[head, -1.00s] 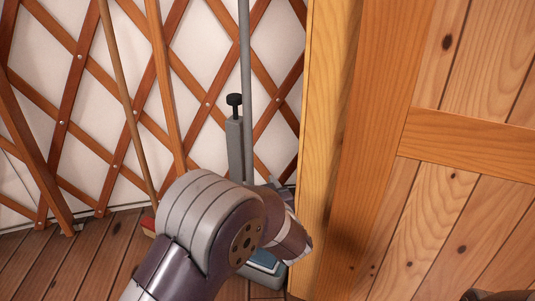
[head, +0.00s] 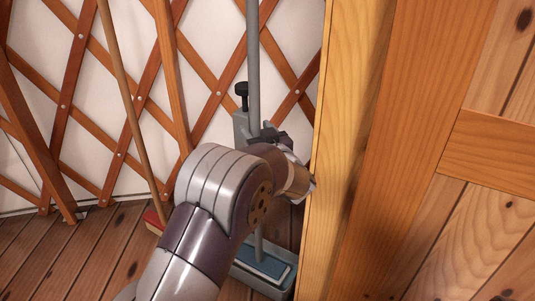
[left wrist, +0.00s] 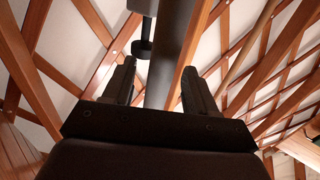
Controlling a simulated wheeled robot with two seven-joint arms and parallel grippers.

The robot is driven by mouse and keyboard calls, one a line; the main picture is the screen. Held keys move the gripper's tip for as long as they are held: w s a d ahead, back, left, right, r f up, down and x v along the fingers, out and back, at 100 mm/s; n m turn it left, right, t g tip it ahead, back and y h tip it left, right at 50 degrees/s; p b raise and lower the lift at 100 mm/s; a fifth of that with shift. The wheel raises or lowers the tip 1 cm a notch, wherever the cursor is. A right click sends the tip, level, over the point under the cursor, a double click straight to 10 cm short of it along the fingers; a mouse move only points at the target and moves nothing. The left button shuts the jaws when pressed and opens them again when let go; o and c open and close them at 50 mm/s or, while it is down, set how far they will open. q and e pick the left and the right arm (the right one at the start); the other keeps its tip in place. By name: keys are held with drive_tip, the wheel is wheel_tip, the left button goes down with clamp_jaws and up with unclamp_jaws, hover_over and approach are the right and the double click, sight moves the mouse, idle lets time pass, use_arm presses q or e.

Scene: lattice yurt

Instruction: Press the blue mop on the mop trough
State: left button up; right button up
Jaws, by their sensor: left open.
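The blue mop has a grey pole (head: 253,60) that stands nearly upright. Its blue head (head: 268,262) lies low in the grey mop trough (head: 275,291), partly hidden by my left arm. A grey post (head: 241,130) with a black knob rises behind the pole. My left gripper (head: 268,134) is at the pole below the knob's height. In the left wrist view, my left gripper (left wrist: 160,85) is open, with the pole (left wrist: 168,50) between its two fingers and a gap visible beside each finger. My right gripper is not in view.
A wooden pole (head: 130,100) with a red foot (head: 153,221) leans at the left against the lattice wall (head: 60,100). A tall wooden panel (head: 350,130) stands close at the right of the gripper. The plank floor (head: 85,260) at left is clear.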

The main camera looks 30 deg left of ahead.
use_arm(q)
drive_tip(key=x, duration=0.2)
drive_tip(key=shift+w+a+f+b, duration=0.15)
drive_tip(key=shift+a+b, duration=0.1)
drive_tip(key=shift+b, duration=0.15)
drive_tip(key=shift+w+a, duration=0.25)
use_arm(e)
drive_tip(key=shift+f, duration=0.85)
use_arm(q)
drive_tip(key=shift+r, duration=0.25)
clamp_jaws()
drive_tip(key=shift+f, duration=0.1)
